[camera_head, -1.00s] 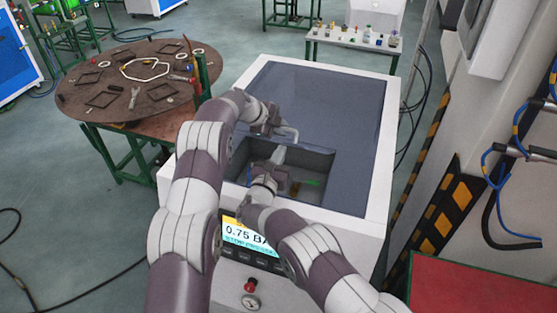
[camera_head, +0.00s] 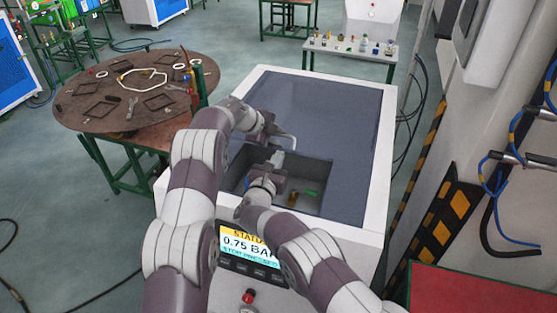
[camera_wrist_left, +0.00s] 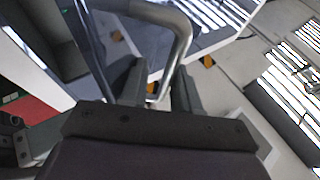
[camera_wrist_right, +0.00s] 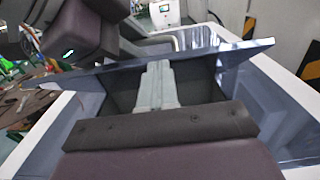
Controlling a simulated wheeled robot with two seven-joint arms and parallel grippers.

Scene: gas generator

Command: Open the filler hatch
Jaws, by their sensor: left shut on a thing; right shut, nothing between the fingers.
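The filler hatch is a dark blue-grey panel (camera_head: 325,105) on top of the white generator. In the right wrist view its edge (camera_wrist_right: 215,52) stands raised above the rim, with an open bay (camera_wrist_right: 205,85) beneath. My left gripper (camera_head: 268,132) is shut on the hatch's grey bar handle (camera_head: 289,139); the left wrist view shows the handle (camera_wrist_left: 180,45) running between the fingers (camera_wrist_left: 155,88). My right gripper (camera_head: 277,158) is shut and empty, its fingertips (camera_wrist_right: 157,68) close to the panel's near edge. Whether they touch it I cannot tell.
A brass fitting (camera_head: 292,198) and a green part (camera_head: 309,193) show inside the bay. A status display (camera_head: 246,244) reads 0.75 BAR on the front. A round table (camera_head: 100,115) with parts stands left. A striped wall post (camera_head: 440,225) stands right.

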